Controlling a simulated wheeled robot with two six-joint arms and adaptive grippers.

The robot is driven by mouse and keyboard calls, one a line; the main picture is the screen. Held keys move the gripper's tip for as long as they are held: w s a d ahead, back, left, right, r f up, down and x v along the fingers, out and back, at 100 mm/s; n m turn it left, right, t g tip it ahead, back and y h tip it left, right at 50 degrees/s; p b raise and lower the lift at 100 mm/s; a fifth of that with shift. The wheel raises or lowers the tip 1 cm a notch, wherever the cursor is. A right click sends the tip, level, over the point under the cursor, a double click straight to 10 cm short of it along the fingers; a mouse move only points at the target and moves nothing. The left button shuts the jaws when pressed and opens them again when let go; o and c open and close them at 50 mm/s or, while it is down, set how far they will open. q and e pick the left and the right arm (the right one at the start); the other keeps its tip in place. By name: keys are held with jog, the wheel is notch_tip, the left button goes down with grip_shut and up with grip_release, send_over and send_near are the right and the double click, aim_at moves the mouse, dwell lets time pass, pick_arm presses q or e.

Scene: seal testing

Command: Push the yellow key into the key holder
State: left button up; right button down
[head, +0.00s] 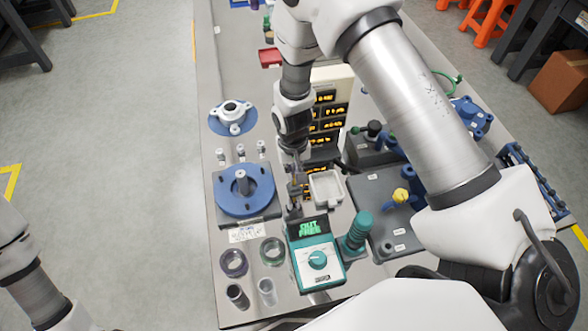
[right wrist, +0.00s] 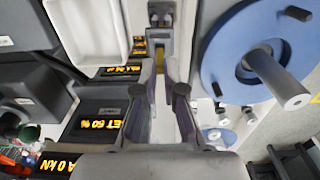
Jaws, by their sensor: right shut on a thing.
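My right gripper (head: 296,180) points down over the middle of the table, left of the white tray. In the right wrist view its two fingers (right wrist: 161,82) are close together, shut on the yellow key (right wrist: 160,64), of which only a small strip shows between the fingertips. The grey key holder (right wrist: 160,14) is just beyond the fingertips in that view. In the head view it is a small dark-grey block (head: 294,194) by the gripper's tip. I cannot tell whether the key touches it or is inside it. My left gripper is not in view.
A white tray (head: 327,188) is close on the right, with amber displays (head: 323,126) behind. A blue round fixture with a post (head: 244,190) stands left. A teal meter (head: 316,262) is in front. A grey box with a yellow knob (head: 400,196) lies right.

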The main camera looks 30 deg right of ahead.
jog(key=shift+f, duration=0.4)
dwell(0.4)
jog(key=c, duration=1.2)
grip_release()
jog(key=shift+r+p, duration=1.85)
jog(key=shift+r, duration=0.7)
